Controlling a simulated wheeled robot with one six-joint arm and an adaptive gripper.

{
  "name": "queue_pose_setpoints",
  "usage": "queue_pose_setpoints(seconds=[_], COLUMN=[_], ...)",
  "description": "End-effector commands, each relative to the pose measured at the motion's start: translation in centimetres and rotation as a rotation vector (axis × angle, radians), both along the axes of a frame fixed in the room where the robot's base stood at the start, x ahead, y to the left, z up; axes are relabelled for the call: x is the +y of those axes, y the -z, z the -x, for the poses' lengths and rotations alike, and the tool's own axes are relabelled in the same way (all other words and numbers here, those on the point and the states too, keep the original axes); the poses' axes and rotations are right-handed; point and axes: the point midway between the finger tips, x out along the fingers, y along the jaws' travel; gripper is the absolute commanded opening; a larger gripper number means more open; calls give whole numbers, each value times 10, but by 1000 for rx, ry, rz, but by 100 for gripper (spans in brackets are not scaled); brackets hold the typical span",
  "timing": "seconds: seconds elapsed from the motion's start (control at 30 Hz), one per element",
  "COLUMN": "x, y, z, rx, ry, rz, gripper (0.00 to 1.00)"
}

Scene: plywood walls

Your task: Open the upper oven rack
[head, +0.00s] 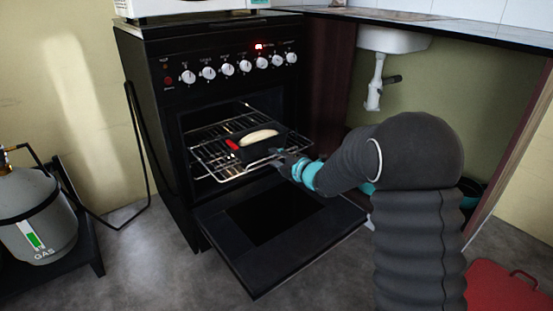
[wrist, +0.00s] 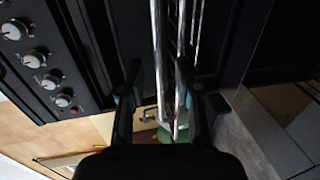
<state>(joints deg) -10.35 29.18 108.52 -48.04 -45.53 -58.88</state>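The upper oven rack (head: 207,161) is a wire rack that sticks partway out of the black oven (head: 150,125). A dark pan (head: 262,149) with a pale loaf-like food (head: 259,136) and a red part (head: 232,145) sits on it. My gripper (head: 283,161) is at the rack's front right edge. In the wrist view, my gripper (wrist: 162,75) has its fingers apart, with the rack's bright wires (wrist: 158,45) running between them. The right finger is close to a wire; contact is unclear.
The oven door (head: 270,235) hangs open below the rack. A gas bottle (head: 38,220) stands at the left on a dark stand. A sink (head: 392,40) with a white drain pipe is at the right, and a red object (head: 505,290) lies on the floor.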

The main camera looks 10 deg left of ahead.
Motion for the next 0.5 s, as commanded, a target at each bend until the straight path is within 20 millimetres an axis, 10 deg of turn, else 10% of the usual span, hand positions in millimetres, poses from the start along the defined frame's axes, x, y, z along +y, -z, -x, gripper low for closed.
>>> queue_pose_setpoints(seconds=[0.5], x=[-26], y=[-9], z=[30], rx=[-1], ry=[-2], rz=[0], gripper=[33])
